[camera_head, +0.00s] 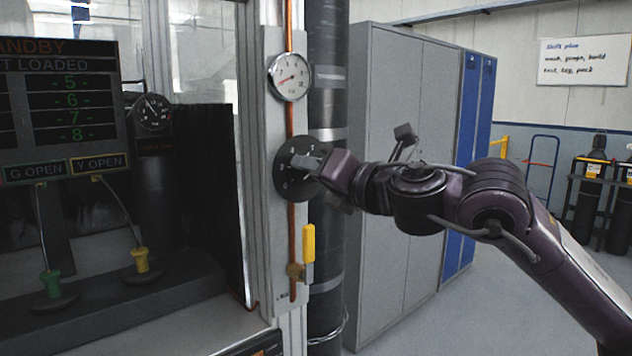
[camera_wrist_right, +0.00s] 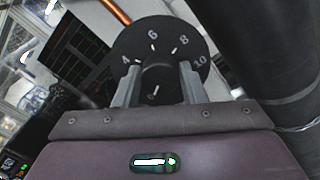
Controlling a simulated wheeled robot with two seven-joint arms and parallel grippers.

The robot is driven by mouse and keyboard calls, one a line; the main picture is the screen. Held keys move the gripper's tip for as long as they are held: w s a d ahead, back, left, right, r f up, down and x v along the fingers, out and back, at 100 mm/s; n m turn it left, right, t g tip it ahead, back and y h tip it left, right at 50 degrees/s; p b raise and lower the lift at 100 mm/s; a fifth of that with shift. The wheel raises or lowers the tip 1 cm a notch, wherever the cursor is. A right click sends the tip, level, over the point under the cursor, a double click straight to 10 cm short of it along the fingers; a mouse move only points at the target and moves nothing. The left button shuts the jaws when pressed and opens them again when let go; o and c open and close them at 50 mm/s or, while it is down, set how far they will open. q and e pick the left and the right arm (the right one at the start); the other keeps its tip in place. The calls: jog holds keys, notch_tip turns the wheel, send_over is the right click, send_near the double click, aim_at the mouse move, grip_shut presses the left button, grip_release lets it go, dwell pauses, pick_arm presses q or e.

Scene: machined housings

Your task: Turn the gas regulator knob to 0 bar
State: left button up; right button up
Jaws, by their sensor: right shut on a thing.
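The regulator knob (camera_wrist_right: 158,80) is a dark round knob on a black dial plate (camera_wrist_right: 128,42) marked 4, 6, 8 and 10 in the right wrist view. In the head view, the dial plate (camera_head: 287,184) is on the grey panel, and my gripper largely hides the knob. My right gripper (camera_head: 309,163) is shut on the knob, with one finger on each side of it, as the right wrist view (camera_wrist_right: 160,74) shows. A round white gauge (camera_head: 289,77) with a red needle sits above the dial. My left gripper is out of view.
A copper pipe (camera_head: 291,245) runs down the panel to a yellow-handled valve (camera_head: 308,245) below the dial. A dark vertical pipe (camera_head: 328,90) stands just right of the panel. Grey cabinets (camera_head: 395,90) are behind my arm. A machine with a display (camera_head: 78,108) is at left.

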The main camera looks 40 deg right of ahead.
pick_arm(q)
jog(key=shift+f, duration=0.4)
pick_arm(e)
jog(key=shift+r+n, duration=0.15)
jog(key=shift+n, duration=0.55)
jog(key=shift+d, duration=0.1)
jog(key=o, duration=1)
jog(key=shift+w, duration=0.1)
pick_arm(q)
jog(key=shift+b, duration=0.3)
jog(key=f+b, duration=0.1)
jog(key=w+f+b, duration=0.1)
jog(key=b, duration=0.1)
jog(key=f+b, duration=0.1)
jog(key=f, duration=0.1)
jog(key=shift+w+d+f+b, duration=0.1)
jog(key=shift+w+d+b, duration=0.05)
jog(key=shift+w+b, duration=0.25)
pick_arm(e)
jog(key=s, duration=0.8)
jog(key=shift+d, duration=0.25)
jog(key=shift+f, duration=0.2)
